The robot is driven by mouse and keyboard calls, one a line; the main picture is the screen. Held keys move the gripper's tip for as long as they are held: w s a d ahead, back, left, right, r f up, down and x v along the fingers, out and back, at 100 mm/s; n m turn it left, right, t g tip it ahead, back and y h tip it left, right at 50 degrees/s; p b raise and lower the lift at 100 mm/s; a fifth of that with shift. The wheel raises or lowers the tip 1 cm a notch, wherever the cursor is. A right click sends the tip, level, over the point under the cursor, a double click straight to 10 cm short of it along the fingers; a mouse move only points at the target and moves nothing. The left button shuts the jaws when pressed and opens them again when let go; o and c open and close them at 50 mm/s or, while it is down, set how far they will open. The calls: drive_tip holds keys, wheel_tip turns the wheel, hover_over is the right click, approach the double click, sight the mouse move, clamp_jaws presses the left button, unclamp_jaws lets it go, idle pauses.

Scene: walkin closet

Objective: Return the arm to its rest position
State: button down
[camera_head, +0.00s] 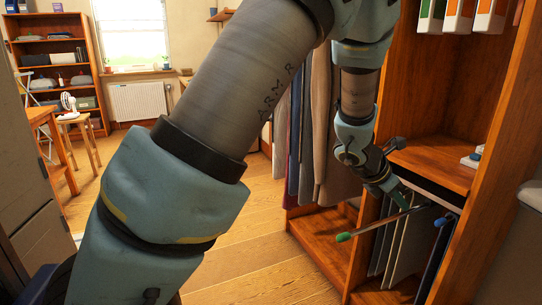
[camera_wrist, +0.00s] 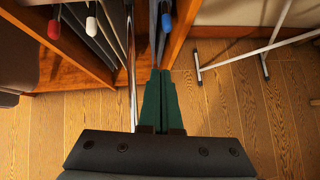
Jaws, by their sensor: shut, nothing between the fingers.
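My arm crosses the head view from the lower left to the upper middle and bends down into the wooden closet (camera_head: 405,95). My gripper (camera_head: 402,194) is beside the low trouser rack there. In the wrist view its green fingers (camera_wrist: 160,76) are together and empty. A metal rod with a green tip (camera_head: 344,237) sticks out of the rack, close to the gripper. A metal rod (camera_wrist: 131,70) runs just left of the fingers in the wrist view; its near end is hidden by the gripper body.
Hanging trousers (camera_head: 395,245) fill the rack. Rods with red (camera_wrist: 54,29), white (camera_wrist: 91,24) and blue (camera_wrist: 167,22) tips are near the gripper. Long garments (camera_head: 318,130) hang left of it. A white metal frame (camera_wrist: 262,52) stands at right. Wood floor (camera_head: 250,265) is clear.

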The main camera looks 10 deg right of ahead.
drive_tip(key=w+a+r+n+t+y+p, duration=0.35)
drive_tip(key=w+a+n, duration=0.45)
drive_tip(key=a+n, duration=0.5)
drive_tip(key=w+a+r+n+t+y+p, duration=0.25)
drive_tip(key=w+a+r+n, duration=0.35)
drive_tip(key=a+n, duration=0.65)
drive_tip(key=s+a+r+n+g+y+p, duration=0.1)
drive_tip(key=s+a+n+p, duration=0.1)
drive_tip(key=a+n, duration=0.55)
drive_tip(key=s+a+r+n+g+y+p, duration=0.1)
drive_tip(key=s+a+n+p, duration=0.1)
drive_tip(key=a+n, duration=0.6)
drive_tip(key=s+a+r+n+g+p, duration=0.1)
drive_tip(key=s+a+n+g, duration=0.2)
drive_tip(key=s+a+n, duration=0.3)
drive_tip(key=s+n, duration=0.2)
drive_tip(key=n, duration=0.2)
drive_tip(key=shift+s+a+r+n+y+p, duration=0.15)
drive_tip(key=shift+s+a+n+y+p, duration=0.15)
drive_tip(key=shift+s+n, duration=0.1)
drive_tip(key=shift+w, duration=0.1)
